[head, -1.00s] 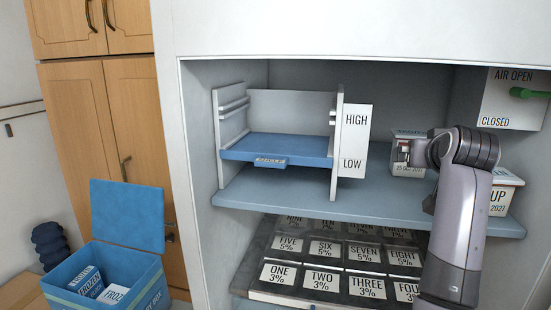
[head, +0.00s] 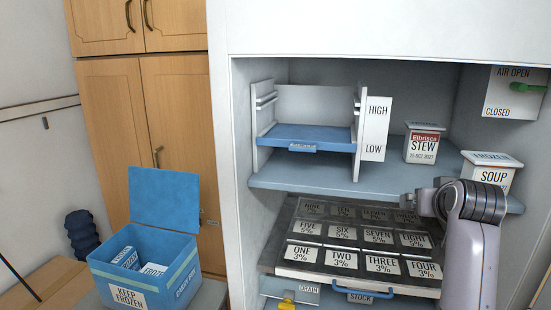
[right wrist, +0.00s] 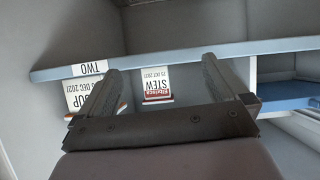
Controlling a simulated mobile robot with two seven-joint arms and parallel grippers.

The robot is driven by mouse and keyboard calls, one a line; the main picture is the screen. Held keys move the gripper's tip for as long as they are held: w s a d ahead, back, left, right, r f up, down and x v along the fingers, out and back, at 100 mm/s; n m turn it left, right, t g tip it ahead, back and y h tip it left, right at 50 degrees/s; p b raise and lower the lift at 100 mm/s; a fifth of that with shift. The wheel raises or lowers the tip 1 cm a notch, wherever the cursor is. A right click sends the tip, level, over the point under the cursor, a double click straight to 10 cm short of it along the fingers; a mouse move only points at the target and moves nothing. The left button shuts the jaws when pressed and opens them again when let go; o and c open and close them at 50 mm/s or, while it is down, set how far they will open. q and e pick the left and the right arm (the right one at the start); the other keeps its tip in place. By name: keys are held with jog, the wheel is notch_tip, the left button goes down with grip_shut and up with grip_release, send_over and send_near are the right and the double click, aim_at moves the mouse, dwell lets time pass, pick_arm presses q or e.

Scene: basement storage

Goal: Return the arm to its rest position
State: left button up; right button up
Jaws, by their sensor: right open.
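My right arm comes in from the lower right of the head view, with its gripper (head: 424,203) low in front of the shelf and over the right end of the labelled tray. In the right wrist view, where labels appear upside down, the two fingers of the right gripper (right wrist: 160,66) are apart with nothing between them. The stew container (head: 421,146) stands upright on the blue shelf, clear of the gripper. It also shows beyond the fingers in the right wrist view (right wrist: 156,84). My left gripper is not in view.
A soup container (head: 490,173) stands right of the stew. A rack with a blue shelf (head: 310,137) and a HIGH/LOW plate (head: 375,128) is at left. The numbered tray (head: 270,262) lies below. An open blue box (head: 165,245) stands outside, lower left.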

jog(key=s+f+n+g, duration=0.1)
jog(key=s+f+g, duration=0.1)
jog(key=s+f, duration=0.9)
jog(key=s+a+f+n+g+y, duration=0.1)
jog(key=s+a+f+g, duration=0.15)
jog(key=s+f, duration=0.5)
jog(key=s+a+f+n+g+y, duration=0.1)
jog(key=s+a+f+g, duration=0.2)
jog(key=s, duration=0.8)
jog(key=s+a+f+n+g+y, duration=0.1)
jog(key=s+a+f+n+y, duration=0.15)
jog(key=s+f, duration=0.55)
jog(key=w+a+f+t, duration=0.3)
jog(key=w+f+t, duration=0.3)
jog(key=f+t, duration=0.1)
jog(key=shift+a+f+y, duration=0.25)
jog(key=shift+f+y, duration=0.05)
jog(key=shift+y, duration=0.15)
jog(key=shift+m, duration=0.25)
jog(key=shift+c, duration=0.3)
